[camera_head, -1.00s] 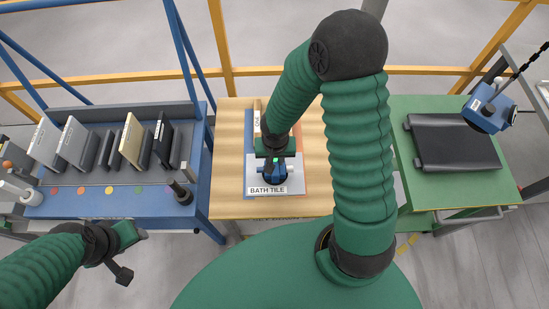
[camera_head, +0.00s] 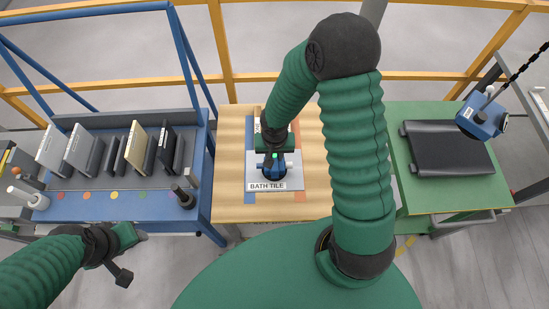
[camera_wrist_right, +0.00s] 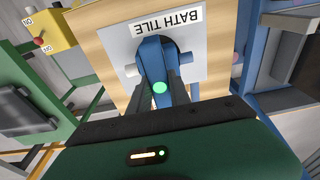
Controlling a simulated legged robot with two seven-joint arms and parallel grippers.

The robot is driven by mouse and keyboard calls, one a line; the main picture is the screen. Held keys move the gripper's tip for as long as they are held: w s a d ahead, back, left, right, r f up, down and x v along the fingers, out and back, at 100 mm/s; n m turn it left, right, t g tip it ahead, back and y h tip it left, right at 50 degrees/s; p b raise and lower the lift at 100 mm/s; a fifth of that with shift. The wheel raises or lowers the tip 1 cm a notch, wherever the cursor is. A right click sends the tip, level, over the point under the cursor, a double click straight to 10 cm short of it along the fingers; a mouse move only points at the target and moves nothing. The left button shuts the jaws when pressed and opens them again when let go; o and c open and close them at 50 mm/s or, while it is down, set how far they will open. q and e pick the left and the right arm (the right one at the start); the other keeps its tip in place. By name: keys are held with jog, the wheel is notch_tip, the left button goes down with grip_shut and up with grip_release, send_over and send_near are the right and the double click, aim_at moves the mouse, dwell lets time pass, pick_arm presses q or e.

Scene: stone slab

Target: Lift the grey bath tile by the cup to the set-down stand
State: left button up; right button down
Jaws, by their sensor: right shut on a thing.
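The grey bath tile (camera_head: 295,181), with a white BATH TILE label, is over the wooden table at the centre. Whether it touches the tabletop or hangs just above it I cannot tell. The blue cup (camera_head: 271,172) is on the tile's face. My right gripper (camera_head: 273,157) is shut on the cup; in the right wrist view its dark fingers straddle the blue cup body (camera_wrist_right: 152,60). The green stand (camera_head: 455,195), probably the set-down stand, is at the right with a dark pad on it. My left gripper (camera_head: 130,236) is low at the left, away from the tile; its jaw opening is unclear.
A blue rack (camera_head: 110,205) with several upright slabs stands left of the wooden table (camera_head: 230,160). A blue device (camera_head: 480,118) hangs on a chain over the green stand's far right corner. A yellow ON/OFF box (camera_wrist_right: 50,32) shows in the right wrist view. Yellow railings run behind.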

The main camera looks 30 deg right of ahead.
jog(key=shift+w+d+r+p, duration=0.2)
jog(key=shift+w+d+p, duration=0.35)
jog(key=shift+w, duration=0.4)
jog(key=shift+w+d+f, duration=0.1)
jog(key=shift+w+d, duration=0.15)
jog(key=shift+w, duration=0.05)
jog(key=shift+w+d+f, duration=0.1)
jog(key=shift+w+d+r+p, duration=0.15)
jog(key=shift+w+r+p, duration=0.05)
jog(key=shift+w+p, duration=0.1)
jog(key=w+d+p, duration=0.1)
jog(key=w, duration=0.1)
jog(key=w+d, duration=0.1)
jog(key=shift+w+d+f+p, duration=0.2)
jog(key=shift+w+p, duration=0.15)
jog(key=shift+w, duration=0.05)
